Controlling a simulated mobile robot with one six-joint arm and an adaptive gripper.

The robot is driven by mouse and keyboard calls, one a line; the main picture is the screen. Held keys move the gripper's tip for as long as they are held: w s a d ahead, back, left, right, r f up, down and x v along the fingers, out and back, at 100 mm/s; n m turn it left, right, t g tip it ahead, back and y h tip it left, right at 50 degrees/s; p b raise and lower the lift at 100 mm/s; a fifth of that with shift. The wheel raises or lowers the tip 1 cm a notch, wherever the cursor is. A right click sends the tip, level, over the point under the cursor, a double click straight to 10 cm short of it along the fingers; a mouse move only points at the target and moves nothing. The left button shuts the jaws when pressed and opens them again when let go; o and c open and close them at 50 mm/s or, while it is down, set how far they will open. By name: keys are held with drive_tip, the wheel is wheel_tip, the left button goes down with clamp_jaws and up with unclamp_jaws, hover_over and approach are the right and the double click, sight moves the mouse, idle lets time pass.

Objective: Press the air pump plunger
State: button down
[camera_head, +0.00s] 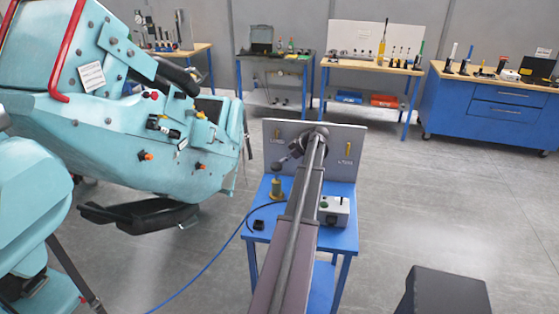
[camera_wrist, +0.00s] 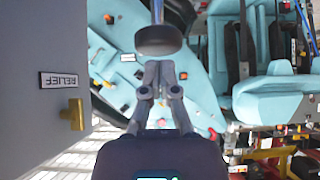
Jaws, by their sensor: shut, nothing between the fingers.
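The air pump stands on a small blue table, its brass body (camera_head: 277,187) upright on the left side of the top. A dark round plunger knob (camera_wrist: 158,40) on a thin rod shows in the wrist view, where the picture is upside down. My gripper (camera_wrist: 159,66) is shut and empty, its fingertips right at the knob's top face; I cannot tell whether they touch. In the head view my gripper (camera_head: 284,162) hangs just above the pump body, and the knob is hard to make out there.
A grey panel (camera_head: 262,135) stands behind, with brass handles; one is labelled RELIEF (camera_wrist: 64,80). A white box (camera_head: 335,210) sits on the blue table (camera_head: 342,241). A blue hose (camera_head: 205,268) crosses the floor. The teal coaster car (camera_head: 130,150) is close on the left. The right floor is largely open.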

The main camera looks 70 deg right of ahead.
drive_tip(key=p+v, duration=0.4)
drive_tip(key=v, duration=0.3)
idle(2.0)
drive_tip(key=shift+r, duration=0.1)
wheel_tip(320, 180, up, 5)
drive_tip(key=p, duration=0.5)
drive_tip(key=shift+d+r+p, duration=0.15)
drive_tip(key=shift+r+p, duration=0.05)
drive_tip(key=shift+p, duration=0.2)
drive_tip(key=shift+w+f, duration=0.15)
drive_tip(key=shift+f, duration=0.05)
drive_tip(key=b, duration=0.8)
hover_over(279, 165)
wheel_tip(279, 165, down, 7)
drive_tip(key=shift+f, duration=0.2)
drive_tip(key=shift+f+b, duration=1.55)
drive_tip(key=shift+f, duration=0.15)
drive_tip(key=shift+f, duration=0.1)
